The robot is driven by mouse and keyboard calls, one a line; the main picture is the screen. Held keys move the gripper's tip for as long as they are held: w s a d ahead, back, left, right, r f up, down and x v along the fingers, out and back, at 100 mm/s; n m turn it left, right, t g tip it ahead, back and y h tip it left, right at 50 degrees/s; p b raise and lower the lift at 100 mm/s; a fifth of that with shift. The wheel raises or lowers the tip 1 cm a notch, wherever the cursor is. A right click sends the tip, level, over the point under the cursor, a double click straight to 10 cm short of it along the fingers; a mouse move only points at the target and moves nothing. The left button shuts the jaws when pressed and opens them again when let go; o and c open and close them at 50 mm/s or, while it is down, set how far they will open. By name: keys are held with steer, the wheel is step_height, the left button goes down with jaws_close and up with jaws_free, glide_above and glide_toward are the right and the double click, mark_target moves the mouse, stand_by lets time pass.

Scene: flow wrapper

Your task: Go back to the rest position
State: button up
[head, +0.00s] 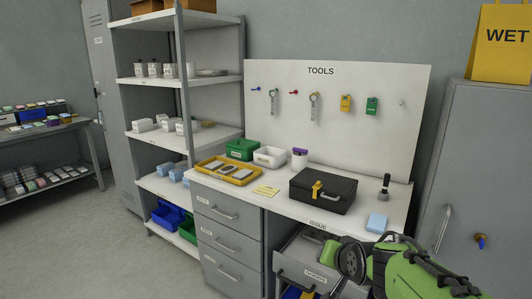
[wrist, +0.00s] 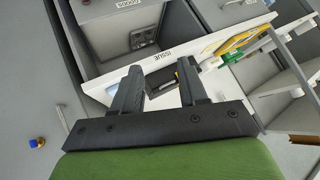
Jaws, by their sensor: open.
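My gripper (wrist: 158,80) is open in the wrist view. Its two dark fingers stand apart, with nothing held between them. The bench edge marked ISSUE lies beyond the fingertips.
The bench (head: 283,205) carries a black toolbox (head: 322,191), a yellow tray (head: 228,171), a green bin (head: 242,148), a white bin (head: 270,156) and a light-blue block (head: 377,222). A grey cabinet (head: 478,170) stands at right. Open floor (head: 110,250) lies at left.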

steer(key=s+r+n+g+h, duration=0.1)
steer(key=s+n+g, duration=0.3)
steer(key=s, duration=2.6)
step_height(320, 180, up, 18)
steer(key=p, duration=1.8)
steer(key=shift+w+f, duration=0.2)
steer(key=shift+w, duration=0.05)
